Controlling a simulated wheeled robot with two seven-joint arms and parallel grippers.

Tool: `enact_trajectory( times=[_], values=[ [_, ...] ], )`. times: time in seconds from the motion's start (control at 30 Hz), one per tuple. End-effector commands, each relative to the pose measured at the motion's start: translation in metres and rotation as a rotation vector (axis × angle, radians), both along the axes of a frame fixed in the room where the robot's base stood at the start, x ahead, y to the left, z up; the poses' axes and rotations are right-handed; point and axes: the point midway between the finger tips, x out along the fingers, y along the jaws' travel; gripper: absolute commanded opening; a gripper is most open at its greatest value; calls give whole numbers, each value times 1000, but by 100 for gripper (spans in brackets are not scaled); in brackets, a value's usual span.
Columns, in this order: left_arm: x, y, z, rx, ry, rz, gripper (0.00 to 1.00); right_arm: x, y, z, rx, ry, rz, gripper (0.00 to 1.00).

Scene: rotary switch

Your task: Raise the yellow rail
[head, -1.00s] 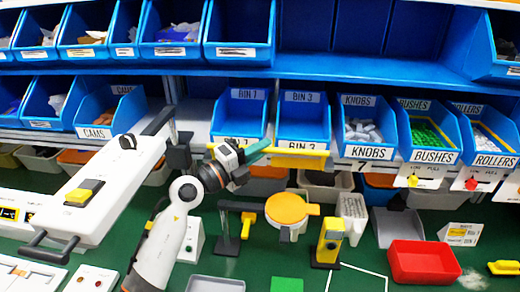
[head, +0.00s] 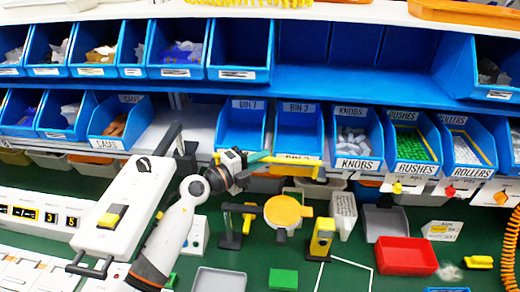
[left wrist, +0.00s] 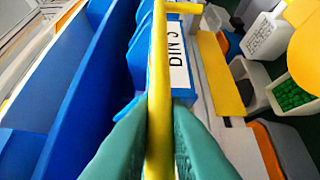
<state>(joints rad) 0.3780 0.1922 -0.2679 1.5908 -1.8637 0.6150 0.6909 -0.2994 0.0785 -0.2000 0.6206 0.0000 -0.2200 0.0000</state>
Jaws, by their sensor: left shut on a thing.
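The yellow rail (head: 300,161) runs across the front of the blue bin labelled BIN 3 (head: 299,125), over part of its lower label. My left gripper (head: 259,157), with green fingers, is at the rail's left end. In the left wrist view the rail (left wrist: 160,70) passes between the green fingers (left wrist: 158,130), which are shut on it. How the rail is mounted is hidden. My right gripper is not in view.
Bins for knobs (head: 355,140), bushes (head: 411,145) and rollers (head: 464,150) stand to the right. On the green bench below are an orange round-topped thing (head: 283,211), a yellow post (head: 322,238) and a red tray (head: 406,257). A white panel (head: 124,205) lies left of my arm.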

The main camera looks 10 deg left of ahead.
Motion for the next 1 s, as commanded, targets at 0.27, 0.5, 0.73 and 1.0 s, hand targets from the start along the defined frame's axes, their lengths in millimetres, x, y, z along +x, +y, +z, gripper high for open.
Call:
enact_trajectory(
  times=[0.27, 0.5, 0.73, 1.0],
  values=[
    [0, 0, -1, -1, 5, 1, 0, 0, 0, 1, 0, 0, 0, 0],
    [0, 0, -1, -1, 5, 1, 35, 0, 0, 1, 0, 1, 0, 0],
    [0, 0, -1, 0, 4, 1, 35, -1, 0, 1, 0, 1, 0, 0],
    [0, 0, -1, -1, 1, 1, 35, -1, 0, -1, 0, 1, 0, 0]
  ],
)
